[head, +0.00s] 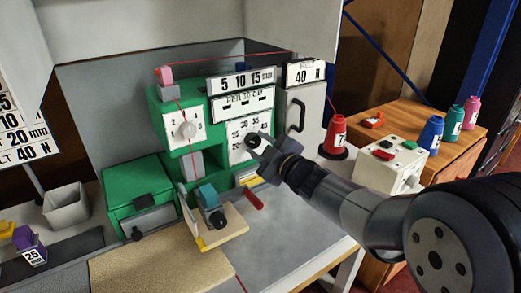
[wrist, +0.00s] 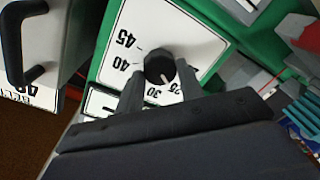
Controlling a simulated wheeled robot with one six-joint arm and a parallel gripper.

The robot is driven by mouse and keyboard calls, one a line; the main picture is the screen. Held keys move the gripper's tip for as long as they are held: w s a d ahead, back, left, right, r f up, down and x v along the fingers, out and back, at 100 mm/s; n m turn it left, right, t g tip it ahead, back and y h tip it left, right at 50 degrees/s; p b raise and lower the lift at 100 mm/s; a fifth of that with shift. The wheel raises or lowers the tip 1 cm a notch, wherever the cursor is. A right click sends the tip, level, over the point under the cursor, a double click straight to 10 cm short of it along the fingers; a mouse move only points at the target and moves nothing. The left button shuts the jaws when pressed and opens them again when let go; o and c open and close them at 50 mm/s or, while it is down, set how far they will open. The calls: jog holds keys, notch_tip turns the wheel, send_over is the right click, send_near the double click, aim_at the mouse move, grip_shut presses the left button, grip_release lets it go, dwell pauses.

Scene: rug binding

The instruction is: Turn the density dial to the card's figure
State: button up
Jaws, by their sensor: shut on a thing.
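The density dial is a black knob (wrist: 158,62) on a white numbered plate (wrist: 118,30) in the wrist view. The knob's white mark points toward about 25, beside 30; 40 and 45 also show. My gripper (wrist: 160,82) has one finger on each side of the knob and is shut on it. In the head view the knob (head: 253,139) sits under the "PER 10 CM" label (head: 243,101) on the green machine (head: 163,120), with my gripper (head: 258,144) at it. A card (head: 18,125) at the left edge is cut off; it shows "20 mm" and "40 N", its upper lines only partly.
A second dial (head: 187,129) is left of the density dial. A grey door with a black handle (head: 297,115) stands to its right. A red spool (head: 335,133) and a white button box (head: 390,160) are farther right. A board with a teal clamp (head: 208,196) is below.

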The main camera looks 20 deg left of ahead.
dwell(0.4)
jog(key=o, duration=1)
jog(key=v, duration=1)
jog(key=shift+s+d+p, duration=0.25)
jog(key=shift+s+p, duration=0.05)
jog(key=shift+p, duration=0.05)
jog(key=shift+w+a, duration=0.1)
